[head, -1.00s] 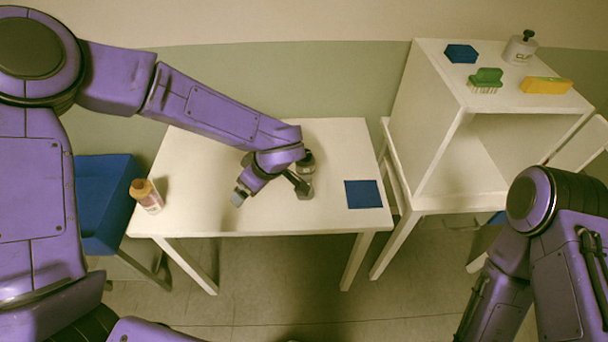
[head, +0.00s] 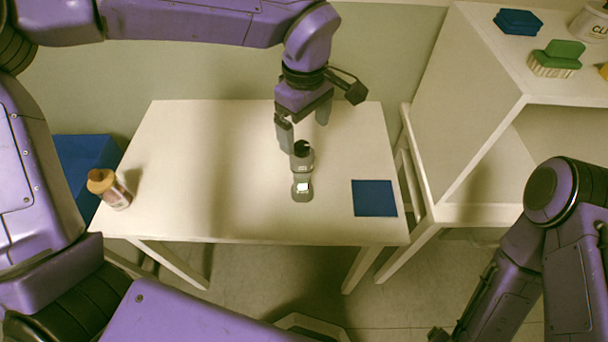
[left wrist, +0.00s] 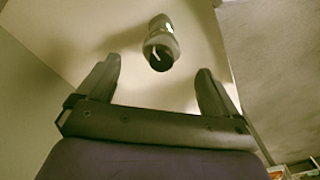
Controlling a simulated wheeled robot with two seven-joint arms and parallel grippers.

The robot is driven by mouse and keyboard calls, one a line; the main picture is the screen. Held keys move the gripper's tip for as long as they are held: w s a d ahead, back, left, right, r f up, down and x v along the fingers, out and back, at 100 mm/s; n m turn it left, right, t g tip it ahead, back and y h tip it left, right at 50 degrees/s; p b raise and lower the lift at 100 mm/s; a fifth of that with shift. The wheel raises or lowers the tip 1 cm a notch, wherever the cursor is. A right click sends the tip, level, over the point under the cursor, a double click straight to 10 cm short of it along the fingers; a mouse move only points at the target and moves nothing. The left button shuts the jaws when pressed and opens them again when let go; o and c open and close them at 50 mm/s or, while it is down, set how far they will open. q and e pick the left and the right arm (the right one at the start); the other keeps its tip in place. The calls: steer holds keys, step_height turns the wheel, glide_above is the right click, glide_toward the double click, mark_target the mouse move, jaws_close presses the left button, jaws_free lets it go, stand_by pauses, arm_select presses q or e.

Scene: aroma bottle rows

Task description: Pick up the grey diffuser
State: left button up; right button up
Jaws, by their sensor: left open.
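The grey diffuser (head: 302,172) stands on the white table, with a black top and a small light label on its front. In the left wrist view the diffuser (left wrist: 161,45) shows beyond and between my fingertips, closer to the top edge. My left gripper (head: 304,112) hangs above and behind it, fingers pointing down, open and empty. In the left wrist view the left gripper (left wrist: 157,80) has both fingers spread apart with nothing between them. My right arm shows at the right of the head view, but its gripper cannot be made out.
A blue square mat (head: 374,198) lies on the white table (head: 200,180) right of the diffuser. A bottle with an orange-brown cap (head: 110,189) stands at the left edge. A white shelf (head: 470,110) on the right holds a green brush (head: 556,58) and blue block (head: 518,21).

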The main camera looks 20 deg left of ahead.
mark_target(302, 158)
arm_select(q)
steer(key=f, duration=0.6)
steer(key=f+p, duration=0.1)
steer(key=f, duration=0.2)
steer(key=shift+a+f, duration=0.25)
steer(key=shift+a, duration=0.15)
steer(key=shift+f, duration=0.15)
steer(key=c, duration=1.6)
